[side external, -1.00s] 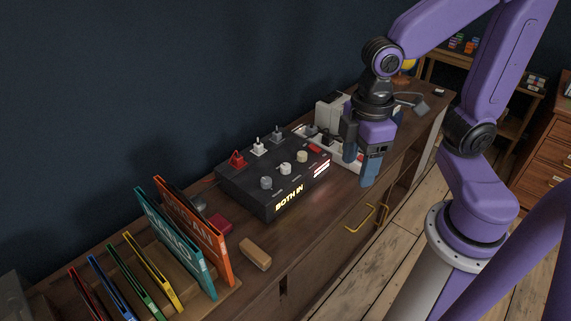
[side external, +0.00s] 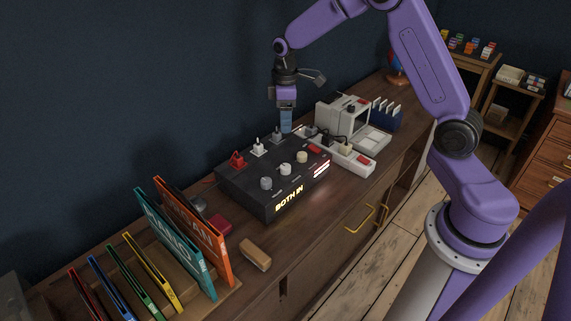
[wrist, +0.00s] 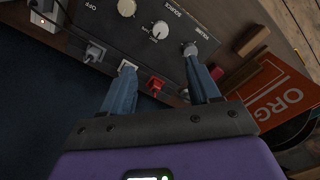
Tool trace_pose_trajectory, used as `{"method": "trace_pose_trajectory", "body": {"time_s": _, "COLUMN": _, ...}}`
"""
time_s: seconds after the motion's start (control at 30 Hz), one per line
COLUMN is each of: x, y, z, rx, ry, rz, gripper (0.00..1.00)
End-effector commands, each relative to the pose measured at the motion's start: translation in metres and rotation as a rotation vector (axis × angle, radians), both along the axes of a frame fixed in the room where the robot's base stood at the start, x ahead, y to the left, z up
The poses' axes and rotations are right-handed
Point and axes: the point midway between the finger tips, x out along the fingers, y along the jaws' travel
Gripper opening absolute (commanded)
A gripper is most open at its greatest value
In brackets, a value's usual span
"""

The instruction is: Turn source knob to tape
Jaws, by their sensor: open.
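A black switch box (side external: 240,183) with a lit "BOTH IN" sign on its front stands on the wooden cabinet. The source knob (side external: 285,169) is the white middle one of three knobs on its top. In the wrist view the source knob (wrist: 160,30) sits beside the word SOURCE, with a dark pointer line on it. My gripper (side external: 286,128) is above the back right of the box, near the plugs, clear of the source knob. In the wrist view my gripper (wrist: 160,64) has its blue fingers wide apart with nothing held.
Red (side external: 238,159), white (side external: 258,149) and grey (side external: 277,136) plugs stand up along the box's back. A grey volume knob (side external: 266,183) and a cream knob (side external: 302,157) flank the source knob.

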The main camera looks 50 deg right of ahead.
Motion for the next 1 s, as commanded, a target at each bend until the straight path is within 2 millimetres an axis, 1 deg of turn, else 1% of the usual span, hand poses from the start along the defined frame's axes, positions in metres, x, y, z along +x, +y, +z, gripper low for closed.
{"method": "trace_pose_trajectory", "body": {"time_s": 0.17, "x": -0.002, "y": 0.000, "z": -0.024, "rx": -0.001, "ry": 0.006, "rz": 0.000, "gripper": 0.61}}
{"method": "trace_pose_trajectory", "body": {"time_s": 0.6, "x": -0.002, "y": 0.001, "z": -0.106, "rx": -0.001, "ry": 0.005, "rz": 0.000, "gripper": 0.61}}
{"method": "trace_pose_trajectory", "body": {"time_s": 0.8, "x": -0.002, "y": 0.001, "z": -0.140, "rx": 0.000, "ry": 0.004, "rz": 0.000, "gripper": 0.61}}
{"method": "trace_pose_trajectory", "body": {"time_s": 1.0, "x": -0.001, "y": 0.001, "z": -0.162, "rx": 0.001, "ry": 0.002, "rz": -0.001, "gripper": 0.61}}
